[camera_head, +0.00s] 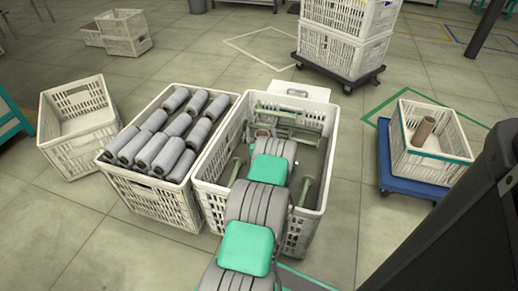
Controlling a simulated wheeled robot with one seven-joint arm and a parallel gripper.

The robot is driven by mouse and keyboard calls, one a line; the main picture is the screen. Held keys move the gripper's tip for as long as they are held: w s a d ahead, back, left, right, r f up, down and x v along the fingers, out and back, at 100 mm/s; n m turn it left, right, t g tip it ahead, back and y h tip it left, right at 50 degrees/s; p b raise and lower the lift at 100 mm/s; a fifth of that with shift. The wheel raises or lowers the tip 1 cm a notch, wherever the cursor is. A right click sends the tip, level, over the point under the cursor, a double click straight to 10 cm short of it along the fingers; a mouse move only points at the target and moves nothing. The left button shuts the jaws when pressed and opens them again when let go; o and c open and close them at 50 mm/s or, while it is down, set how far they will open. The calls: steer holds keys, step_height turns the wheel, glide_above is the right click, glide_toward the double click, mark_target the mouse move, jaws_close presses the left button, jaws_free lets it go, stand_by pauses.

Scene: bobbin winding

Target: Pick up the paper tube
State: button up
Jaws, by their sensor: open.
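A brown, open-ended paper tube (424,130) stands tilted in the white crate on the right. Another brown tube-like end (262,133) shows in the middle crate, just beyond the end of my arm. My arm reaches from the bottom of the picture over the middle crate. My gripper (263,138) is at the arm's far end, close to that brown end and open. The arm's grey and green links hide most of it, so I cannot tell whether its fingers are around the tube or beside it.
The middle crate (214,204) holds several pale green spools (305,190). The crate to its left (150,203) is full of grey wound bobbins (168,155). An empty crate (75,122) stands further left. The right crate (432,165) sits on a blue dolly (398,183). Stacked crates (345,50) stand behind.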

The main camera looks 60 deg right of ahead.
steer(key=shift+w, duration=0.1)
steer(key=shift+s+d, duration=0.1)
steer(key=shift+s, duration=0.15)
steer(key=shift+c, duration=0.7)
steer(key=shift+s, duration=0.1)
steer(key=shift+c, duration=1.4)
jaws_close()
